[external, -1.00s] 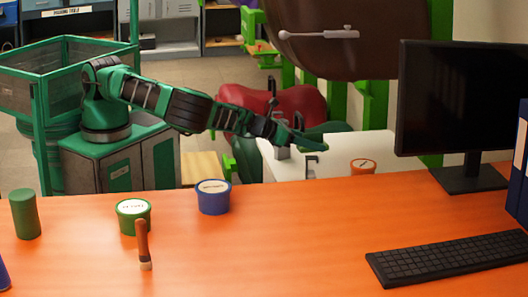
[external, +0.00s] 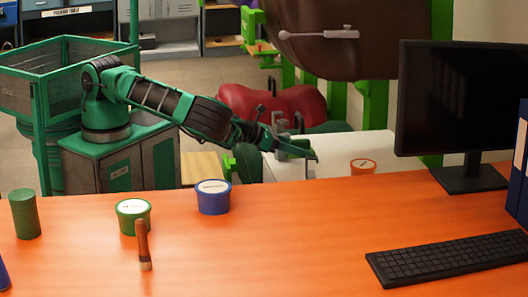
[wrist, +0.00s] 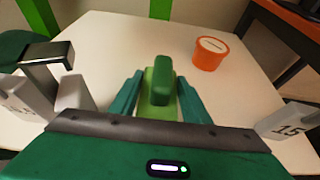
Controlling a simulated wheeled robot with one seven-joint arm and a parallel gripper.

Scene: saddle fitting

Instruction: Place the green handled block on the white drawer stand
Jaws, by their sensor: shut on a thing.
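My gripper (external: 305,155) is over the white drawer stand (external: 365,146) behind the orange table. In the wrist view my gripper (wrist: 160,98) has its two teal fingers on either side of the green handled block (wrist: 161,82), shut on its upright handle. The block's lighter green base shows beneath the handle. The white top of the stand (wrist: 120,38) spreads around and beyond it. I cannot tell whether the block touches the top. In the external view the block is hard to tell from my green gripper.
An orange tub (wrist: 208,53) stands on the white top, ahead and right. A grey handled weight (wrist: 48,80) is close at left; a grey weight marked 15 (wrist: 287,121) is at right. The orange table (external: 300,235) holds tubs, a monitor (external: 462,100) and keyboard (external: 450,258).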

